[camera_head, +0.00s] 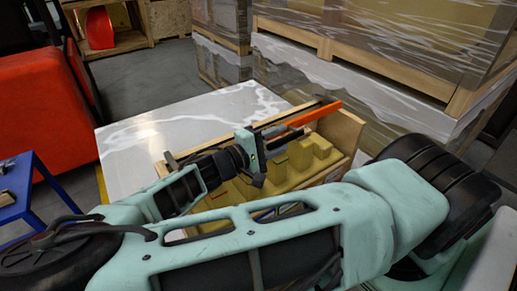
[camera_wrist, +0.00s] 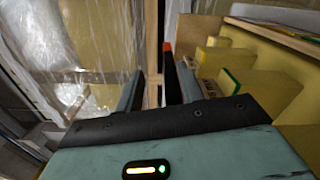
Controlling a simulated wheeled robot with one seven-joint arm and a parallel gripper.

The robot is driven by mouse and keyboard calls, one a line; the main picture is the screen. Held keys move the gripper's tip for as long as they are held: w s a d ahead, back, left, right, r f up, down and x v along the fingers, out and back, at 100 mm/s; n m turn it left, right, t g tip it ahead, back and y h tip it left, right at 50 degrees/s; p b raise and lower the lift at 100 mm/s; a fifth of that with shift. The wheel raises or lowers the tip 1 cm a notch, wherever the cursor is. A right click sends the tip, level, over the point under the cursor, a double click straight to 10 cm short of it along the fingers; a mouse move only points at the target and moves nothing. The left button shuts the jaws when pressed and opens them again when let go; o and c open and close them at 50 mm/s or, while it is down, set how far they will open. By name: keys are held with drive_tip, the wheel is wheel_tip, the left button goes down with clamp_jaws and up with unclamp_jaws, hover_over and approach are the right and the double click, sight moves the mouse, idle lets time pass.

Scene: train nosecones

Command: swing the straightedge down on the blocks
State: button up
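Several yellow blocks (camera_head: 300,155) of stepped heights stand in a light wooden box; some also show at the right of the wrist view (camera_wrist: 228,68). The straightedge (camera_head: 316,113) is a long bar with an orange end, raised above the blocks and slanting up to the right. Its orange end shows in the wrist view (camera_wrist: 167,48), with a dark stretch below it. My gripper (camera_wrist: 158,82) has its fingers apart. The straightedge lies between them in the picture, nearer the right finger, with a gap on the left. Contact cannot be told. My arm hides part of the box.
A pale, shiny table (camera_head: 150,135) lies left of the box. Film-wrapped crates (camera_head: 350,75) stand close behind it. A red-orange bulky object (camera_head: 35,115) and a blue stand (camera_head: 35,185) are at the left. Grey floor is open at the upper left.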

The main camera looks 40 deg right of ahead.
drive_tip(key=a+b, duration=0.3)
drive_tip(key=a, duration=0.7)
drive_tip(key=shift+w+a, duration=0.2)
drive_tip(key=shift+w, duration=0.15)
drive_tip(key=s+a+f+n+g+y, duration=0.2)
drive_tip(key=s+f+g+y, duration=0.1)
drive_tip(key=s+f+y, duration=0.5)
drive_tip(key=s+a+r+n+t+y, duration=0.3)
drive_tip(key=s+a+r+y, duration=0.4)
drive_tip(key=a+r+y, duration=0.3)
drive_tip(key=shift+s+a+r+n+t+y, duration=0.15)
drive_tip(key=shift+s+r+n+t+y, duration=0.25)
drive_tip(key=shift+r, duration=0.9)
